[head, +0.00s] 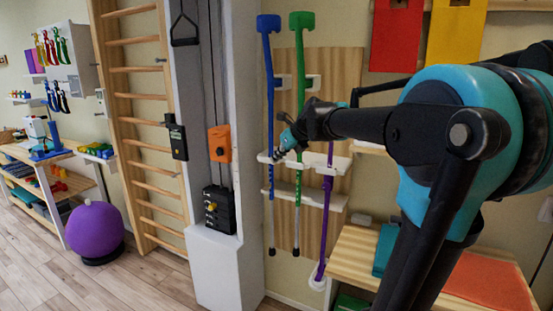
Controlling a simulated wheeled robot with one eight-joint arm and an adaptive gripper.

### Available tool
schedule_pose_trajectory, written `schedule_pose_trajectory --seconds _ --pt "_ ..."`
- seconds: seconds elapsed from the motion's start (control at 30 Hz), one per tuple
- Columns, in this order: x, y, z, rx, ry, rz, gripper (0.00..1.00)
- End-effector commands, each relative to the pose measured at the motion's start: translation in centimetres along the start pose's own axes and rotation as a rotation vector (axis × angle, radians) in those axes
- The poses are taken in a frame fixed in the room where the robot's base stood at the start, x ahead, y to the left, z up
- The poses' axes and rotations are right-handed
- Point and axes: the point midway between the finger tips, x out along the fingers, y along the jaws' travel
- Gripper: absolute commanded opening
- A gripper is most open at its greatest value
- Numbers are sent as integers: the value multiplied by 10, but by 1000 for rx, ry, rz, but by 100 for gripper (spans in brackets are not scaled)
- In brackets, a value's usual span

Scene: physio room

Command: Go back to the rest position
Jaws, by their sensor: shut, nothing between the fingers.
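My gripper (284,148) is at the end of my teal and black arm, which reaches in from the right of the head view. It is small in the picture, its fingers are shut and nothing is held. It shows in front of the wooden crutch board (345,72), overlapping the blue crutch (270,90) and close to the green crutch (300,75). I cannot tell whether it touches either. A purple crutch (325,205) hangs lower to the right, its upper part hidden behind my arm.
White holders (320,196) stick out from the board. A pulley column (225,265) stands left of it, then wooden wall bars (140,120) and a purple ball (95,228). A wooden bench (350,250) stands below my arm. The floor (150,285) at left is clear.

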Motion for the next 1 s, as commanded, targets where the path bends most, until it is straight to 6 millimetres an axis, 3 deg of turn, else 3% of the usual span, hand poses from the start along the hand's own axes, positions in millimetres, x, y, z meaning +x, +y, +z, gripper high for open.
schedule_pose_trajectory --seconds 0.13,0.27,0.63,1.0 --pt "3 2 -15 -84 16 -3 0" --pt "9 8 -53 -325 60 -8 0" --pt "21 33 -208 -1270 251 73 0" --pt "11 63 -362 -2158 407 338 0"
